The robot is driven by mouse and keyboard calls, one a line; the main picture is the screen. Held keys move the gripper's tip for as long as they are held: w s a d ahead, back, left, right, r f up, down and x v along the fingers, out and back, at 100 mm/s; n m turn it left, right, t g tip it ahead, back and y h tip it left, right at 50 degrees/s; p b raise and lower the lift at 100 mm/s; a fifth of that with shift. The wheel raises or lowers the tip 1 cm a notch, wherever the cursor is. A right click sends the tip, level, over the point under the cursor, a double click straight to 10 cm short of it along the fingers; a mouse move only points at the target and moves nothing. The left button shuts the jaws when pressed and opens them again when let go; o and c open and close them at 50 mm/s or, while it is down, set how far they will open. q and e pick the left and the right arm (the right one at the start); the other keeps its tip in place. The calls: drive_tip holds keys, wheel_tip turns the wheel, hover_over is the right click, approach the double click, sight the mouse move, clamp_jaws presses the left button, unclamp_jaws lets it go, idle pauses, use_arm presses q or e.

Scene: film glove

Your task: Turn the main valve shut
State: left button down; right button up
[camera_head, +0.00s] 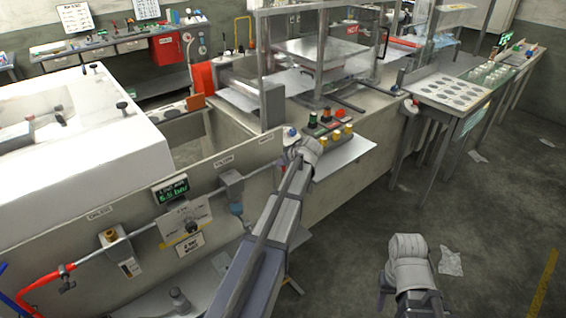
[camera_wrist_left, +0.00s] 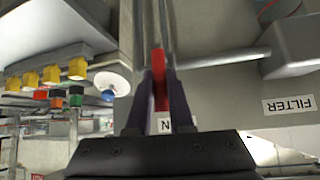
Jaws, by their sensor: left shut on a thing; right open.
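A red valve handle (camera_wrist_left: 159,64) shows in the left wrist view between the two dark fingers of my left gripper (camera_wrist_left: 160,82). The fingers are shut on it. A grey pipe (camera_wrist_left: 230,58) runs near it, and a small label partly covered by the fingers sits behind. In the head view my left arm reaches to the right end of the pipe panel (camera_head: 130,225) and hides the handle and the gripper. Only links of my right arm show at the lower right of the head view; its fingers cannot be made out.
A filter (camera_head: 232,190) and a green pressure display (camera_head: 172,190) sit on the panel, left of my left arm. A button box (camera_head: 335,135) with coloured buttons stands just beyond my left wrist. A perforated table (camera_head: 450,92) stands back right. The floor (camera_head: 480,215) at right is mostly clear.

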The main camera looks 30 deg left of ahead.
use_arm(q)
drive_tip(key=shift+f, duration=0.1)
idle(0.3)
drive_tip(key=c, duration=0.8)
unclamp_jaws()
drive_tip(key=p+v, duration=0.5)
drive_tip(key=v, duration=0.3)
drive_tip(key=shift+w, duration=0.1)
